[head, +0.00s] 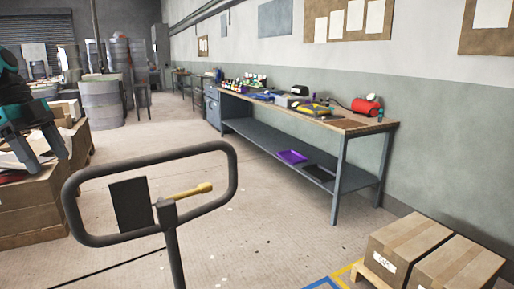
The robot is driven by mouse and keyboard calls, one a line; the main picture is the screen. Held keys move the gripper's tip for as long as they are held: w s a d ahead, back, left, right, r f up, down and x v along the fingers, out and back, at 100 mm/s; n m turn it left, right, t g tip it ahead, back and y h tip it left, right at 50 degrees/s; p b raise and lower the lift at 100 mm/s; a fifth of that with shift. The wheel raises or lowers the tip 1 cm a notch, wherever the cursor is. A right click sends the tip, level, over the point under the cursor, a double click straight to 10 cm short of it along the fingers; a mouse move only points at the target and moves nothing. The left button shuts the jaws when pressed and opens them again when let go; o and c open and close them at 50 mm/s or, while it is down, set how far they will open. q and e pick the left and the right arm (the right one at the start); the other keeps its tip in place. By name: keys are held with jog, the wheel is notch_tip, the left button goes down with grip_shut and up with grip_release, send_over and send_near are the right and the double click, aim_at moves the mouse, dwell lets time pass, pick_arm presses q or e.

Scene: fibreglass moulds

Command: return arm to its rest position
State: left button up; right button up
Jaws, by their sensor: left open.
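My left gripper (47,160), dark grey with teal on its arm, shows at the left edge of the head view. Its two fingers point down and stand apart, open, with nothing seen between them. It hangs over or in front of a stack of cardboard boxes (35,215); I cannot tell whether it touches them. Most of the left arm is cut off by the picture's edge. My right gripper is not in view.
A black loop handle (232,190) with a yellow lever (188,192) stands close in front. A long workbench (350,126) with tools runs along the right wall. Two cartons (408,245) sit on a pallet at lower right. Drums (101,103) stand at the back. The floor between is clear.

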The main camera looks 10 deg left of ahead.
pick_arm(q)
jog(key=s+a+f+n+g+y, duration=0.2)
jog(key=s+a+f+n+y, duration=0.45)
jog(key=s+a+f, duration=1.35)
jog(key=s+d+f+n, duration=0.1)
jog(key=s+f+n, duration=0.1)
jog(key=s+f, duration=0.75)
jog(key=s+d+f+n, duration=0.25)
jog(key=s+f, duration=0.45)
jog(key=f, duration=0.6)
jog(key=d+f+t, duration=0.2)
jog(key=d+f, duration=0.9)
jog(key=d, duration=0.3)
jog(key=w+d+f+n+t+h, duration=0.1)
jog(key=w+d+t, duration=0.1)
jog(key=d, duration=0.4)
jog(key=w+d+f+t+h, duration=0.1)
jog(key=w+d, duration=0.1)
jog(key=d, duration=0.4)
jog(key=w+d+r+n+t+h, duration=0.1)
jog(key=w+d+r+t, duration=0.2)
jog(key=d, duration=0.9)
jog(key=w+d+r+n+t+h, duration=0.1)
jog(key=w+d+r+t, duration=0.3)
jog(key=w+d+r, duration=0.4)
jog(key=w+d, duration=0.2)
jog(key=d, duration=0.1)
jog(key=shift+w+d+r+n+t, duration=0.3)
jog(key=shift+w+d+r, duration=0.05)
jog(key=shift+w, duration=0.05)
